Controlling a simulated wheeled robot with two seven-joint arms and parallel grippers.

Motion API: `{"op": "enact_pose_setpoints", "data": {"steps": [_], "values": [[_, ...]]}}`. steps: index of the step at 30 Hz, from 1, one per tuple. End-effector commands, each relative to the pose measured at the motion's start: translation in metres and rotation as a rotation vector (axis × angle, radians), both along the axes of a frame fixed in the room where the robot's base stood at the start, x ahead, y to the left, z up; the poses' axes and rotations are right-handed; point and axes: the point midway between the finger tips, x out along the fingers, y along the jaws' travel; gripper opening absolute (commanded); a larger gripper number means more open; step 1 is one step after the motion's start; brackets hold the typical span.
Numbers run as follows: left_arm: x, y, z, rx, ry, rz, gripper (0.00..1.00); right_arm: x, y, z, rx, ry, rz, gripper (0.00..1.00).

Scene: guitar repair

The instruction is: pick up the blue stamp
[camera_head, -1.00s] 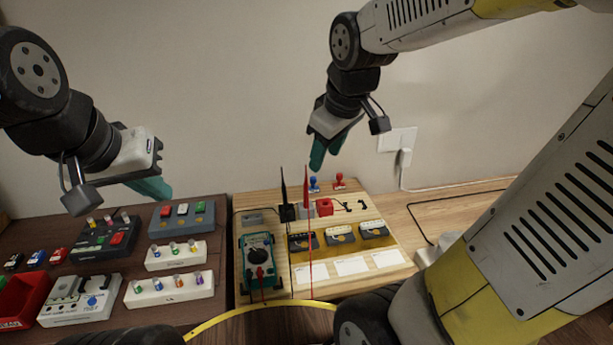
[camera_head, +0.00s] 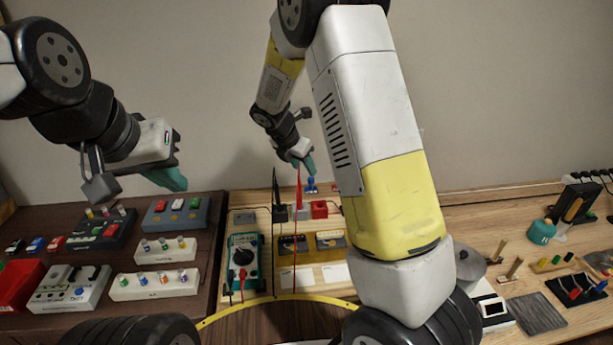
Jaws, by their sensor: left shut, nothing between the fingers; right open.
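The blue stamp (camera_head: 311,184) stands upright at the back of the light wooden board (camera_head: 240,202). My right gripper (camera_head: 308,168) is just above and behind it, open and pointing down; I cannot tell whether the fingers reach the stamp's handle. My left gripper (camera_head: 174,180) is shut and empty, above the dark bench on the left, well apart from the stamp. The red stamp seen earlier beside the blue one is hidden behind my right arm.
A red probe (camera_head: 298,190) and a black probe (camera_head: 275,190) stand upright in front of the stamp. A red block (camera_head: 319,209) sits near them. A multimeter (camera_head: 244,258) lies at the front left of the board.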

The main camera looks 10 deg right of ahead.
Motion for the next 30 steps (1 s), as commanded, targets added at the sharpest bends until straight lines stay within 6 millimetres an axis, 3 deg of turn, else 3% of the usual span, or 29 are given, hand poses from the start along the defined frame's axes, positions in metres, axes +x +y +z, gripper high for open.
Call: {"op": "enact_pose_setpoints", "data": {"steps": [18, 28, 30], "values": [[0.0, 0.0, 0.0, 0.0, 0.0, 0.0, 0.0, 0.021, -0.026, -0.065, -0.018, 0.008, 0.024, 0.46], [0.0, 0.0, 0.0, 0.0, 0.0, 0.0, 0.0, 0.025, -0.029, -0.072, -0.015, 0.005, 0.023, 0.46], [0.0, 0.0, 0.0, 0.0, 0.0, 0.0, 0.0, 0.025, -0.029, -0.072, -0.015, 0.005, 0.023, 0.35]]}}
